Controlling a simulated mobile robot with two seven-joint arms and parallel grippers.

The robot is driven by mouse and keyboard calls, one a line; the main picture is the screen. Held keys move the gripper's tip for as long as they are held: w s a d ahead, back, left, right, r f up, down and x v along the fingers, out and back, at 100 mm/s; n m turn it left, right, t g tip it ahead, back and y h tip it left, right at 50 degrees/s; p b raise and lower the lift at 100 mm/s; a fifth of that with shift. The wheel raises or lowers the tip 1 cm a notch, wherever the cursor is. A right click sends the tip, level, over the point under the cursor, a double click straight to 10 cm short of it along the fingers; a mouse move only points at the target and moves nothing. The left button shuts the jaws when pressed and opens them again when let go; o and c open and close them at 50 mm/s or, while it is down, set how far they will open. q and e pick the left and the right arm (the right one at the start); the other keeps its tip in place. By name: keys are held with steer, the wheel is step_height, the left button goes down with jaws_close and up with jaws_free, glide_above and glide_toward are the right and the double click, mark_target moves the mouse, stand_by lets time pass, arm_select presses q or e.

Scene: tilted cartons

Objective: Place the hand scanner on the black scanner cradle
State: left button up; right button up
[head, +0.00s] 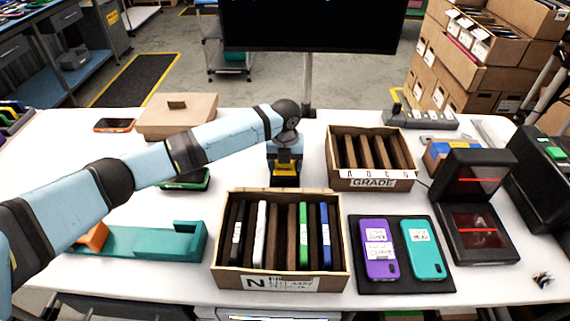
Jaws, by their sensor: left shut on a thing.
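My left arm comes in from the left, and its gripper (285,158) points down at the middle of the table, behind the front carton. It is shut on a small yellow and black thing (284,168), which looks like the hand scanner, though my gripper hides most of it. A black block (285,182), which looks like the scanner cradle, shows directly below. I cannot tell whether the scanner touches it or is just above it. My right gripper is not in view.
The front carton (265,283) holds several upright phones; the GRADE carton (372,183) has empty slots. A black mat (405,285) bears a purple and a teal phone. A red-lit black device (480,232) stands right. A teal fixture (150,242) and brown box (177,120) are left.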

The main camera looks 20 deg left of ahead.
arm_select(q)
steer(key=shift+f, duration=0.2)
steer(key=o, duration=0.8)
steer(key=shift+f, duration=0.1)
step_height(320, 180, up, 12)
steer(key=shift+r, duration=0.2)
